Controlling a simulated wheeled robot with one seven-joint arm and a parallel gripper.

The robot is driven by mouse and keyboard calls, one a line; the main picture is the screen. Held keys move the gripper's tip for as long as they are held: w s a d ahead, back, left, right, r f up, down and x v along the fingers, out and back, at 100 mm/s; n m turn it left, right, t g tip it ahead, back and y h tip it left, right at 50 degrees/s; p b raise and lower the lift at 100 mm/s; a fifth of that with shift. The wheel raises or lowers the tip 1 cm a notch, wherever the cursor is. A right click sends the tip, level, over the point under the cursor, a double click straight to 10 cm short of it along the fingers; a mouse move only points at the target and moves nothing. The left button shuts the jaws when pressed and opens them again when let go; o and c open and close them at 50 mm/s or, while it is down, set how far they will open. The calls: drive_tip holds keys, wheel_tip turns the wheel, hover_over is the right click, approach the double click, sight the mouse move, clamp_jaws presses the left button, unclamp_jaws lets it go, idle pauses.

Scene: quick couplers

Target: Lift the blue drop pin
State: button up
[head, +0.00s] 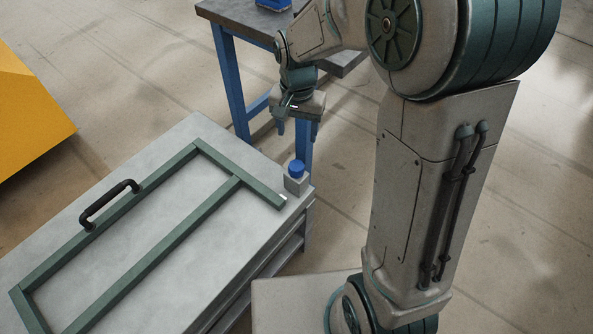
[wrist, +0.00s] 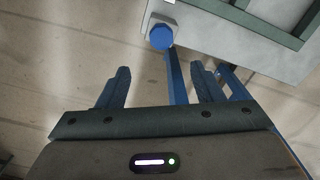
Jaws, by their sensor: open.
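The blue drop pin (head: 297,168) stands in a small grey block at the far right corner of the grey bench top, in the head view. Its round blue head also shows in the wrist view (wrist: 160,37), at the top centre, beyond my fingertips. My gripper (head: 297,131) is open and empty. It hangs above and beyond the pin, apart from it. In the wrist view my two fingers (wrist: 160,70) stand wide apart, with the pin ahead of the space between them. The pin's shaft below the head is hidden.
A green frame (head: 166,165) with a black handle (head: 108,204) lies on the grey bench (head: 120,170), its end close to the pin's block. A blue-legged table (head: 260,18) stands behind my gripper. A yellow block (head: 30,110) stands at the left.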

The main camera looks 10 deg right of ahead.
sight(296, 165)
wheel_tip(296, 165, down, 14)
drive_tip(key=b, duration=0.4)
drive_tip(key=shift+w+a+f, duration=0.1)
drive_tip(key=shift+f, duration=0.1)
